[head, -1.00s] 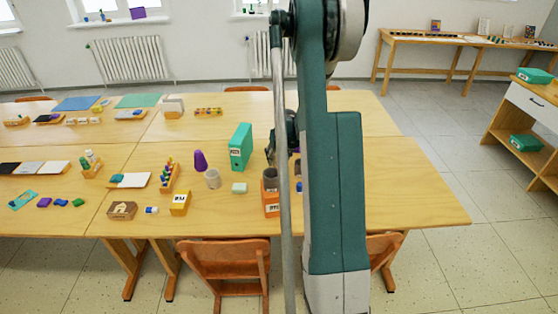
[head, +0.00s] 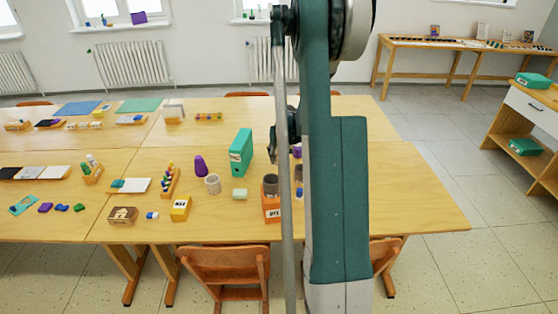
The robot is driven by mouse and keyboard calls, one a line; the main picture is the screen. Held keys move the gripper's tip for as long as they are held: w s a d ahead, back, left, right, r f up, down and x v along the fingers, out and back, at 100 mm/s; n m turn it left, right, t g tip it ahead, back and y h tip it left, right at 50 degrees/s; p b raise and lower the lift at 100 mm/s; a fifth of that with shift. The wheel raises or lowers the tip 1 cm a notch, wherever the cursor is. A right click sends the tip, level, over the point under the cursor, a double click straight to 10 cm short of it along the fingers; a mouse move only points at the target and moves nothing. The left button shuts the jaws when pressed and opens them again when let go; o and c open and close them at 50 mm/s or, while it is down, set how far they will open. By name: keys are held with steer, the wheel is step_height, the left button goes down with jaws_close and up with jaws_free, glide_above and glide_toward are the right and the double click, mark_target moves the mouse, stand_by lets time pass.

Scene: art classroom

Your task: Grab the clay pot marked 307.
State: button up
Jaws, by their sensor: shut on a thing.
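My gripper (head: 284,133) is over the middle of the table, mostly hidden behind my arm. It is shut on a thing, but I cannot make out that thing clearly. A small purple patch (head: 297,151) shows between my arm links just below it; I cannot tell whether it is the held thing. A dark grey round pot (head: 271,183) stands at the orange box (head: 271,209); I cannot tell whether it is in it or behind it. A lighter grey pot (head: 212,185) stands to the left. No number 307 is readable on any pot.
The table's right end (head: 415,200) is bare. A wooden chair (head: 225,265) is at the front edge.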

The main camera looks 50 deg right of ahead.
steer(key=shift+r+p, duration=0.45)
steer(key=shift+r, duration=2.35)
